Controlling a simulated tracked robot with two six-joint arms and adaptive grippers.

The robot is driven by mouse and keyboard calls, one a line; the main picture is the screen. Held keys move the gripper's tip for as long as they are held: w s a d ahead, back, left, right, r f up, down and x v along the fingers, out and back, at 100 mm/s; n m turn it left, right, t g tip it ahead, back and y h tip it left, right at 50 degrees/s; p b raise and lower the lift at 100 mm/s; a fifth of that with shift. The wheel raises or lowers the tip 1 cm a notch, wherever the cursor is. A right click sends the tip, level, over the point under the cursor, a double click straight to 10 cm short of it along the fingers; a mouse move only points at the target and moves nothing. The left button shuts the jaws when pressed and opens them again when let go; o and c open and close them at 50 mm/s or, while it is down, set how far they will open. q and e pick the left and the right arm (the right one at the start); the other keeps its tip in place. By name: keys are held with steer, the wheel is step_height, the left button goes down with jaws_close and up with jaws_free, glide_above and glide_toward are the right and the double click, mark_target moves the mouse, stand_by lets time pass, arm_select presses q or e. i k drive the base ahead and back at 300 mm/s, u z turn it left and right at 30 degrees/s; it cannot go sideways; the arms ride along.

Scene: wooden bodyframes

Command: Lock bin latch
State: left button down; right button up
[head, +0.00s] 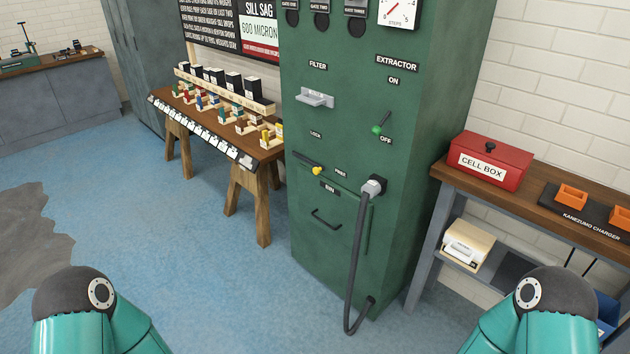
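The green cabinet (345,60) stands ahead of me. Low on its front is a bin door with a dark handle (326,219) and a small label above it. A latch lever with a yellow knob (317,171) sits just above the bin, below the word LOCK. The lever slopes slightly down to the right, with the knob at its right end. A grey hose (357,262) hangs from a port (373,188) right of the latch.
A red cell box (487,160) and a charger mat (585,208) with orange holders lie on the bench at right. A wooden trestle table (222,135) with several small blocks stands left of the cabinet. The extractor lever has a green knob (377,129). Blue floor (190,250) is clear in front.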

mark_target(318, 168)
steer(key=z, duration=0.4)
steer(key=i, duration=1.8)
steer(key=u, duration=0.2)
